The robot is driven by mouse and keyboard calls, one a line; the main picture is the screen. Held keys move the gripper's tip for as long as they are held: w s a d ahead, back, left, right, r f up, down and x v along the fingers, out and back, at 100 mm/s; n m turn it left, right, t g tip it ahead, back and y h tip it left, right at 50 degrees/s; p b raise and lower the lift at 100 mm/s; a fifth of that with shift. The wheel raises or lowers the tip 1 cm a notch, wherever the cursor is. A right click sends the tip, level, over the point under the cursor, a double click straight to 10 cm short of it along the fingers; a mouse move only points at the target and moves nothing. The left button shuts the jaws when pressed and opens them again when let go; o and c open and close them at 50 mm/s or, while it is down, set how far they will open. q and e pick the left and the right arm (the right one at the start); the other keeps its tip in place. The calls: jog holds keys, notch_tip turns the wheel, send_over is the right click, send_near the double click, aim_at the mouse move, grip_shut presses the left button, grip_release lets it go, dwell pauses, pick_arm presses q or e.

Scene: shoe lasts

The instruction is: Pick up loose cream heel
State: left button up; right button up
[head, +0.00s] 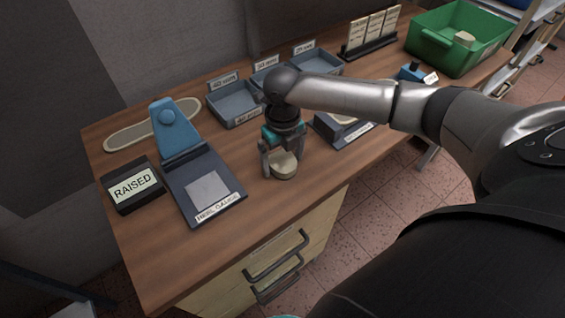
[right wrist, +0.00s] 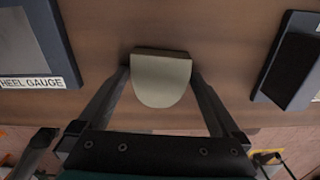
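The loose cream heel (head: 284,166) is a small rounded block near the front edge of the wooden table. My right gripper (head: 281,168) points down over it, with one finger on each side. In the right wrist view the heel (right wrist: 161,81) sits centred between the two fingertips (right wrist: 161,74), its rounded end toward the palm. The fingertips are at or very near its sides; I cannot tell whether they press on it. I also cannot tell whether the heel is clear of the table. My left gripper is not in view.
The heel gauge (head: 180,191) lies left of the gripper, with a RAISED block (head: 132,186) beyond it. Grey bins (head: 233,105) stand behind. A dark labelled tray (head: 343,127) is close on the right. A green crate (head: 459,38) is at the far right.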

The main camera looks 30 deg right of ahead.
jog(key=c, duration=1.2)
jog(key=shift+r, duration=0.1)
